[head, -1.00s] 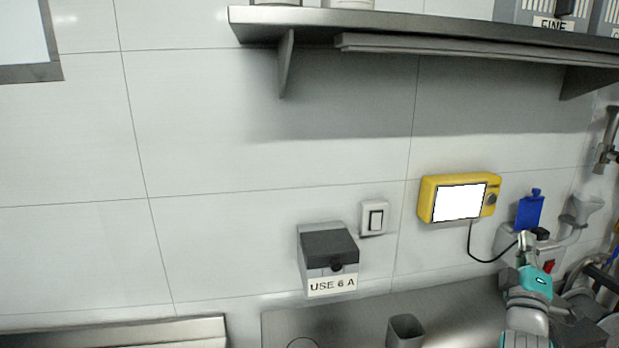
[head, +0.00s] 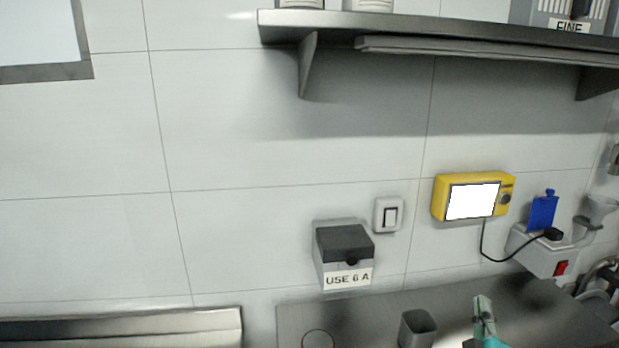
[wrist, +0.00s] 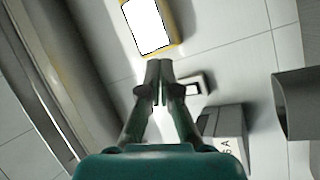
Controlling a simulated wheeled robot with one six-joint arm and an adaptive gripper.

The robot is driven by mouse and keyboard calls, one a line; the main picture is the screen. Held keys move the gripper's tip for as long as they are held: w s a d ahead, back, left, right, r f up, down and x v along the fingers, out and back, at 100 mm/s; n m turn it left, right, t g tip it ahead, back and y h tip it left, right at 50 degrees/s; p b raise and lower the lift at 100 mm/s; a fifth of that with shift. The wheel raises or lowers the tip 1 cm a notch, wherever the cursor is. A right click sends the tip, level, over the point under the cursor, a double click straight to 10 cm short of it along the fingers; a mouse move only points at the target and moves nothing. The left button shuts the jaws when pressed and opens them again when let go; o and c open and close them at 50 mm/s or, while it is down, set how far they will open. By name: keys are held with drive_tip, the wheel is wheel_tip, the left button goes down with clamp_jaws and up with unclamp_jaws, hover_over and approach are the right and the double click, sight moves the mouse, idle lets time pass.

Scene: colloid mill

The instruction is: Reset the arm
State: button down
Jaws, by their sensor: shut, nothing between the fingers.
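My gripper (head: 484,308) shows at the bottom right of the head view, above the steel counter (head: 545,310). Its teal body is partly cut off by the lower edge. In the wrist view my gripper (wrist: 158,70) has its two fingers together, with nothing held between them. The fingers point toward the wall, with the yellow device (wrist: 152,25) beyond their tips. They look apart from everything around them.
On the wall are the yellow device with a white screen (head: 473,198), a switch (head: 389,214) and a grey box labelled "USE 6 A" (head: 343,255). A steel shelf (head: 450,30) overhangs above. A grey cup (head: 417,329) stands on the counter, left of my gripper.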

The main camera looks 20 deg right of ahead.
drive_tip(key=s+a+f+m+y, duration=0.1)
drive_tip(key=s+a+f+y, duration=0.35)
drive_tip(key=a+f, duration=0.5)
drive_tip(key=s+a+f+y, duration=0.4)
drive_tip(key=s+a+f, duration=0.2)
drive_tip(key=a, duration=0.6)
drive_tip(key=s+a+m+y, duration=0.1)
drive_tip(key=s+a, duration=0.2)
drive_tip(key=s, duration=0.3)
drive_tip(key=s+a+f+m+g+y, duration=0.1)
drive_tip(key=s+a+y, duration=0.1)
drive_tip(key=s+a, duration=0.2)
drive_tip(key=s+a+f+y, duration=0.1)
drive_tip(key=s+a, duration=0.3)
drive_tip(key=s, duration=0.5)
drive_tip(key=shift+s+f+m+y, duration=0.2)
drive_tip(key=shift+s+m+y, duration=0.15)
drive_tip(key=shift+y, duration=0.4)
